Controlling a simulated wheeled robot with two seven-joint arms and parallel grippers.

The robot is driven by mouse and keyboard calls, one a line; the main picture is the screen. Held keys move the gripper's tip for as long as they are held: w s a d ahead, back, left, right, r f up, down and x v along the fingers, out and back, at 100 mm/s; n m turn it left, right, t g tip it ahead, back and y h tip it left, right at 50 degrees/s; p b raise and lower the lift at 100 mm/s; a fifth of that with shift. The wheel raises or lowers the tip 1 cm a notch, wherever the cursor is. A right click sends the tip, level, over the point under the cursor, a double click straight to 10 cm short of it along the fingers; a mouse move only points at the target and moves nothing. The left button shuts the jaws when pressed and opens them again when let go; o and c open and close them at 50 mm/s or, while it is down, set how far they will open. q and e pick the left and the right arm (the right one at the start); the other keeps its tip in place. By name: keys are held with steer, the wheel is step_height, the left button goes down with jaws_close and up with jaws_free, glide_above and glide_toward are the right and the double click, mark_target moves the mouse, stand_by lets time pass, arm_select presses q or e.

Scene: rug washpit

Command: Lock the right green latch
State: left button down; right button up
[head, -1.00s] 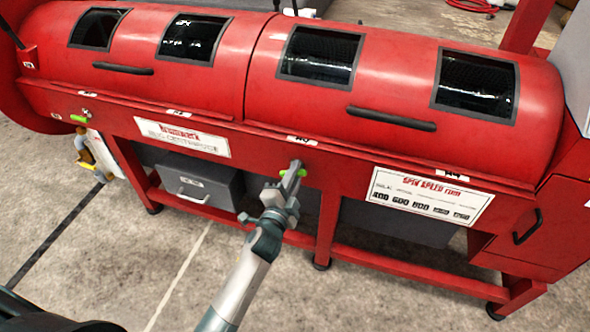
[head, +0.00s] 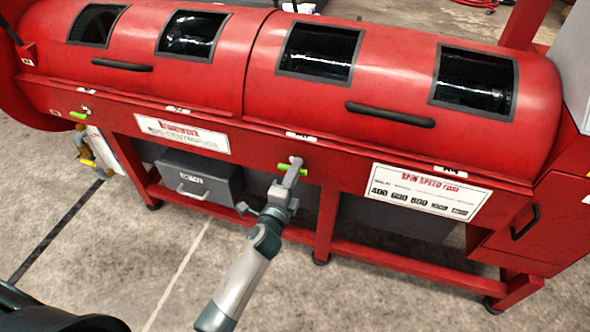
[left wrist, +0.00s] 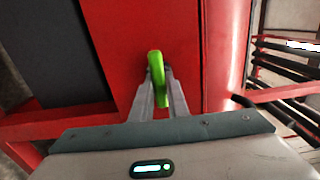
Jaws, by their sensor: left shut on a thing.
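The right green latch (head: 301,172) sits on the red front rail of the centrifuge, below the seam between its two lids. My left gripper (head: 291,172) is at this latch, with its fingers shut on it. In the left wrist view the green latch (left wrist: 155,78) stands between the two fingertips (left wrist: 160,90). The fingers hide part of the latch in the head view. Another green latch (head: 78,115) is at the far left of the same rail. My right gripper is not in view.
The red centrifuge (head: 330,105) has two closed lids with black handles (head: 391,115). A grey box (head: 200,178) stands under its frame. A white sign (head: 430,192) is right of the latch. The concrete floor in front is open.

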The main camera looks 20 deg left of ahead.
arm_select(q)
steer(key=c, duration=1.7)
jaws_free()
steer(key=shift+s, duration=0.1)
